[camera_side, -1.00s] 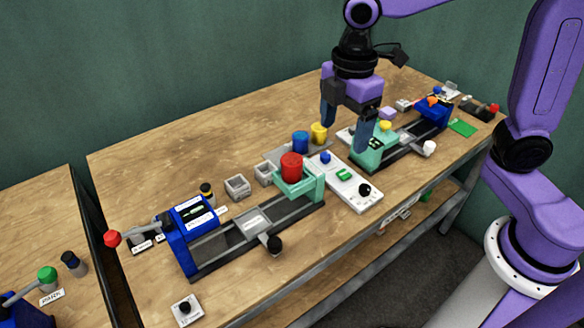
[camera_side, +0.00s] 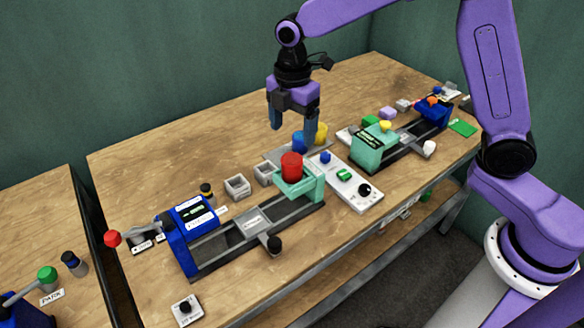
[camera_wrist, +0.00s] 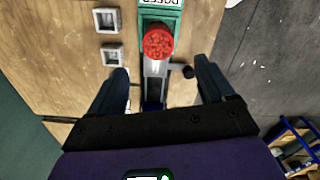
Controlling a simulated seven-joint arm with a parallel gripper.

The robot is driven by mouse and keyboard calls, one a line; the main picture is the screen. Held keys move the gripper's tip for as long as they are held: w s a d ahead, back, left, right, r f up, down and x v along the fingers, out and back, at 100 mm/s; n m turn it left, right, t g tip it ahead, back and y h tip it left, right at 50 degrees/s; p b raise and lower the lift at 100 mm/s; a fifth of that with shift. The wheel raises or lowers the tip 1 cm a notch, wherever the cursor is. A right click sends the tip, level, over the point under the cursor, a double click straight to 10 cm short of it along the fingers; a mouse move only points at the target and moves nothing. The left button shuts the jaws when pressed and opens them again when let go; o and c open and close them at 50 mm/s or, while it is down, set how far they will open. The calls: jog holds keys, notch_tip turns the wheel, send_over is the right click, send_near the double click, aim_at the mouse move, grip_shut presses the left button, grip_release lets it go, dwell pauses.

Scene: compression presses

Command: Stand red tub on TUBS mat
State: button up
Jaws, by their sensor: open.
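The red tub (camera_side: 291,169) sits upright in the mint-green holder (camera_side: 312,188) at the right end of the near press. In the wrist view the red tub (camera_wrist: 158,42) shows from above, on the mint-green block (camera_wrist: 168,12). My gripper (camera_side: 293,136) is open and empty, raised above and behind the tub. In the wrist view the tub lies ahead of my open fingers (camera_wrist: 161,68). A grey mat (camera_side: 272,155) behind the tub bears a blue tub (camera_side: 299,141) and a yellow tub (camera_side: 321,132). My right finger partly covers them, and no mat lettering is readable.
A white control panel (camera_side: 352,196) with knobs stands right of the tub. The blue press body (camera_side: 190,228) with a red-knobbed lever is at left. Two small grey boxes (camera_side: 237,186) stand behind the rail. A second press (camera_side: 374,150) is farther right. The back left tabletop is clear.

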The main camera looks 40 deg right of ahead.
aim_at(292, 159)
jog(key=f, duration=1.1)
jog(key=shift+w+d, duration=0.1)
jog(key=shift+w, duration=0.1)
jog(key=c, duration=1.2)
jog(key=shift+c, duration=0.2)
jog(key=shift+r, duration=0.15)
